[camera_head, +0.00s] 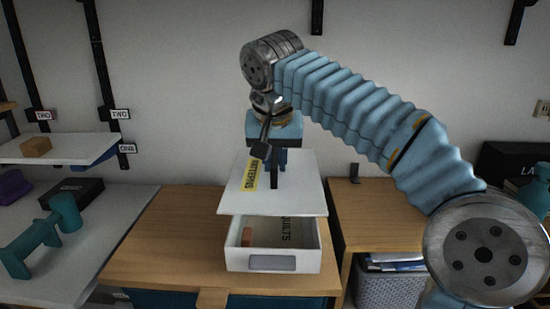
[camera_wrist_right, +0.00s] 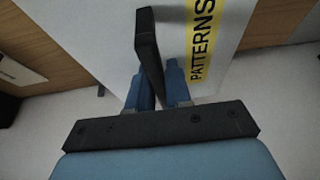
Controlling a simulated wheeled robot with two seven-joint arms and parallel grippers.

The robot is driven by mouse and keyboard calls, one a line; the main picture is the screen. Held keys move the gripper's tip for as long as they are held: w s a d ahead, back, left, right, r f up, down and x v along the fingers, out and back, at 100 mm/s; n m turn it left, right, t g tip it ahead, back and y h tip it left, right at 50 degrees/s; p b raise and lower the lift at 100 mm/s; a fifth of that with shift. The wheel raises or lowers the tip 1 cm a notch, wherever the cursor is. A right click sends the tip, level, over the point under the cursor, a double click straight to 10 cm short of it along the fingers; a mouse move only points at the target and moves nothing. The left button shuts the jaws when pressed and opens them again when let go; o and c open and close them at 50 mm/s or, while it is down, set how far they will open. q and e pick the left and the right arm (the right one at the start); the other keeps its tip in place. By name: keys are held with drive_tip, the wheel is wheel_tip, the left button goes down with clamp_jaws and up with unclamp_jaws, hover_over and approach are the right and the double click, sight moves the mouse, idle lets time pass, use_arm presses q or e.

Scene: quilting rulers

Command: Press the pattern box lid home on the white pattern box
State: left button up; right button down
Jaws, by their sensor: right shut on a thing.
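The white pattern box (camera_head: 313,250) stands open-topped on the wooden cabinet, a grey plate on its front. The white pattern box lid (camera_head: 300,188), with a yellow PATTERNS label (camera_head: 249,175), is above the box, with a gap at the front and the box interior showing. My right gripper (camera_head: 279,160) is above the lid, shut on its dark upright handle (camera_head: 274,176). In the right wrist view the blue fingers (camera_wrist_right: 162,88) flank that handle (camera_wrist_right: 149,48). My left gripper is out of view.
The wooden cabinet top (camera_head: 150,255) is clear left of the box. A white shelf at left holds a teal object (camera_head: 45,235) and a black box (camera_head: 75,188). A lower wooden surface (camera_head: 380,215) is at right, with a grey basket (camera_head: 385,290) below.

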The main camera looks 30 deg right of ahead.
drive_tip(key=shift+f+b, duration=2.05)
drive_tip(key=shift+f, duration=0.7)
drive_tip(key=shift+f, duration=1)
drive_tip(key=c, duration=1)
unclamp_jaws()
drive_tip(key=shift+o, duration=0.2)
drive_tip(key=p+v, duration=0.3)
drive_tip(key=v, duration=1)
drive_tip(key=shift+w, duration=0.15)
drive_tip(key=shift+s+a+r+p, duration=0.1)
drive_tip(key=shift+s+r+p, duration=0.15)
drive_tip(key=shift+r+p, duration=0.15)
